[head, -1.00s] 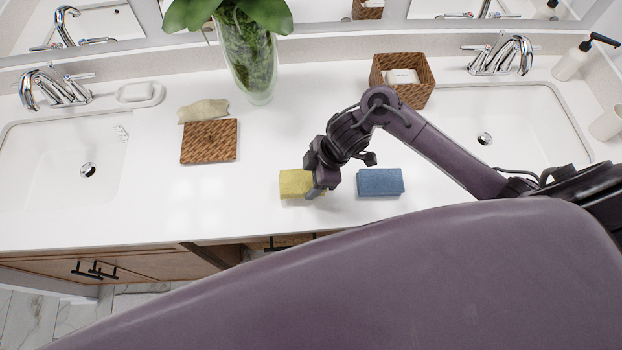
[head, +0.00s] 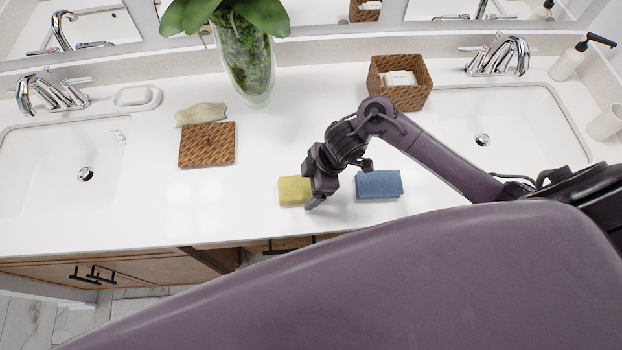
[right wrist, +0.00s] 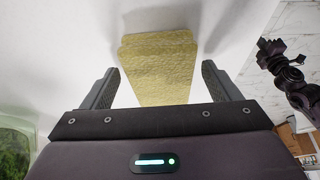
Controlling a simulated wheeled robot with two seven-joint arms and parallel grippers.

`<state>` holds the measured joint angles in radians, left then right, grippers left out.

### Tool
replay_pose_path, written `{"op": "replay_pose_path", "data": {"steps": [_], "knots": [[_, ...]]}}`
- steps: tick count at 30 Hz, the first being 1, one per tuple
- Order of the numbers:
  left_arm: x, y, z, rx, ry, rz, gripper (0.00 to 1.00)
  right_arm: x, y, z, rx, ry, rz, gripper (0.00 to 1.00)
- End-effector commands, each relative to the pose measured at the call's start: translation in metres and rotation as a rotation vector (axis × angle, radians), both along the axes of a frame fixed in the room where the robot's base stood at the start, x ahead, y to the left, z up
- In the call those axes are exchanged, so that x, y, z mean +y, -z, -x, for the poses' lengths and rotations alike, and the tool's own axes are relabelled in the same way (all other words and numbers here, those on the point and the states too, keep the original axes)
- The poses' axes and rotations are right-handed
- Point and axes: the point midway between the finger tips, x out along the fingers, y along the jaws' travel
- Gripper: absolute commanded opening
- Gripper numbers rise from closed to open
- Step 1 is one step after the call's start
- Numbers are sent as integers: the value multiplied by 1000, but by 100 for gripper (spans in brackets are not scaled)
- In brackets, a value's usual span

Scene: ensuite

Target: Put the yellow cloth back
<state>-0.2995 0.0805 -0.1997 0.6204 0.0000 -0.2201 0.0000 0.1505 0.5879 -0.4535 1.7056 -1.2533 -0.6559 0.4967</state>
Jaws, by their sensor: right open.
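The yellow cloth (head: 294,191) lies folded as a thick block on the white counter near its front edge. My right gripper (head: 314,196) is at the cloth's right end and hides part of it in the head view. In the right wrist view the open fingers of the right gripper (right wrist: 160,74) stand on either side of the yellow cloth (right wrist: 158,65), with a gap at each side. A blue cloth (head: 379,184) lies folded to the right of the gripper. My left gripper is not visible in the head view.
A wicker box (head: 400,92) holding a white item stands at the back right. A woven brown square (head: 207,145) and a crumpled beige cloth (head: 201,114) lie to the left. A plant vase (head: 248,70) stands behind. Sinks (head: 60,170) flank the counter.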

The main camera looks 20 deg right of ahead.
Motion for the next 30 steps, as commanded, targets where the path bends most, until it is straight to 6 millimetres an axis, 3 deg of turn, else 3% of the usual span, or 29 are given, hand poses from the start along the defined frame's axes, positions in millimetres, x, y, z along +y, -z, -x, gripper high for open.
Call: {"op": "replay_pose_path", "data": {"steps": [5, 18, 24, 30], "knots": [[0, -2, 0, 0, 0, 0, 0, -5, -16, 0, -5, 0, 0, 83], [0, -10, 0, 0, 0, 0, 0, -38, -98, 9, -5, -2, 5, 83], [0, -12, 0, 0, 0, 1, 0, -43, -113, 12, -2, 0, 2, 83], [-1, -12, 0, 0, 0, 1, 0, -43, -115, 13, 0, 0, -1, 83]]}}
